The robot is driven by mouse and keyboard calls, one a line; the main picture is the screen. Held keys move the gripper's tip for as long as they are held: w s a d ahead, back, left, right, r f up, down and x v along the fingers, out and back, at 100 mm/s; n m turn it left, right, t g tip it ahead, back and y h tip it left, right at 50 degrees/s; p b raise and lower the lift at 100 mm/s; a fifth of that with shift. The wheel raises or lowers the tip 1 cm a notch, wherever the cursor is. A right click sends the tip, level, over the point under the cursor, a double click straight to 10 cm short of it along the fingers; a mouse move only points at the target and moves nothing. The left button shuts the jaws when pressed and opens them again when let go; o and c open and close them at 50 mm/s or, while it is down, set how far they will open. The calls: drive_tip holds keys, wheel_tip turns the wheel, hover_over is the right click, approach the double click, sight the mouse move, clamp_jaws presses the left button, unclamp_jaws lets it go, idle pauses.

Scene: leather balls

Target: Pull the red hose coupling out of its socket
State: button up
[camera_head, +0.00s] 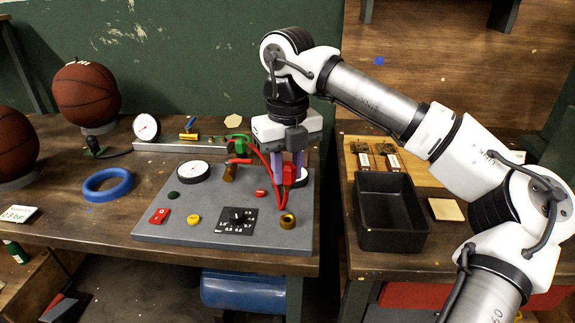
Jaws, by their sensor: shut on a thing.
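My gripper (288,178) points straight down over the right part of the grey panel (215,245). Its two purple fingers are shut on the red hose coupling (289,171). The coupling is up between the fingers, above and behind a brass socket (288,221) near the panel's front right corner. The socket's dark opening shows, and the coupling appears apart from it. The red hose (270,165) loops down from near a brass fitting (230,172) and hangs close to the socket. The coupling's lower end is partly hidden by the hose and fingers.
A black tray (390,240) stands on the right bench. A blue ring (107,185) and basketballs (87,93) are at left. A gap separates the benches.

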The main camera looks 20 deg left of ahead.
drive_tip(key=shift+f+b, duration=0.9)
drive_tip(key=shift+f, duration=0.55)
drive_tip(key=shift+r, duration=0.1)
